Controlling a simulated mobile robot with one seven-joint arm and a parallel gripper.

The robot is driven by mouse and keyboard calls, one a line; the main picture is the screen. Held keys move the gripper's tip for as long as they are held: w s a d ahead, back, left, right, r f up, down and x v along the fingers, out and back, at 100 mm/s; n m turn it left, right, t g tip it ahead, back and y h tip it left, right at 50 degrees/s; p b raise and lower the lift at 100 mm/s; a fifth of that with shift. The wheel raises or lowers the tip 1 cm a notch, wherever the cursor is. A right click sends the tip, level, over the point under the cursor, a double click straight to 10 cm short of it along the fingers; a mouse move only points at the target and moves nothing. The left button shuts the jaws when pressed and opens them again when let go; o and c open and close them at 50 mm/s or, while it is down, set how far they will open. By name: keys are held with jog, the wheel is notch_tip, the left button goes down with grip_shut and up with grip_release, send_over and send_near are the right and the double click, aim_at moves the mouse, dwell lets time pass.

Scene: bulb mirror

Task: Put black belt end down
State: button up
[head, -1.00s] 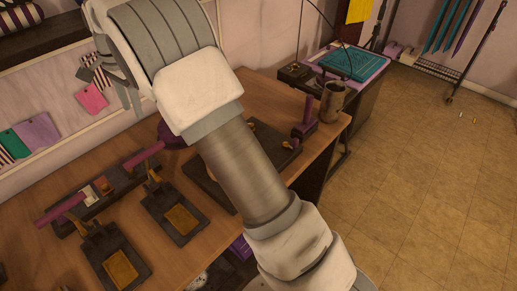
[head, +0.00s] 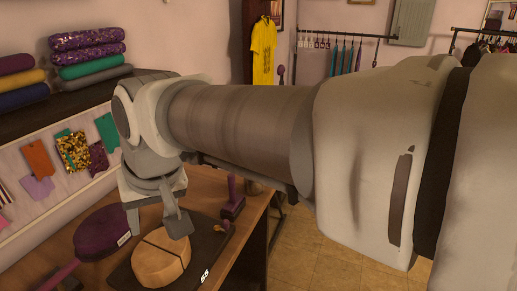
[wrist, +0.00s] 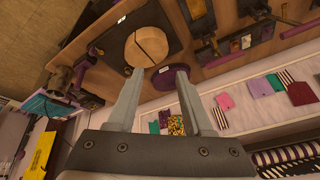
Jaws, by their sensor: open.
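My gripper (head: 156,214) is open and empty above the wooden bench, its fingers pointing down over the round wooden block. In the wrist view its two fingers (wrist: 160,80) are spread apart with nothing between them. The round wooden block (head: 162,262) has a thin dark line across its top and sits on a black board (head: 209,262); in the wrist view it shows beyond the fingertips (wrist: 146,46). I cannot make out a black belt end for certain in either view.
A purple round press with a handle (head: 103,232) lies left of the block. A purple-handled stand (head: 232,200) is at the right. The floor (head: 318,262) right of the bench is clear.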

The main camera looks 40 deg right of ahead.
jog(key=s+d+f+n, duration=0.2)
jog(key=s+f, duration=0.1)
jog(key=s, duration=0.3)
jog(key=shift+s+f+t+h, duration=0.2)
jog(key=shift+f+t+h, duration=0.1)
jog(key=shift+t, duration=0.1)
jog(key=shift+r, duration=0.1)
dwell(0.7)
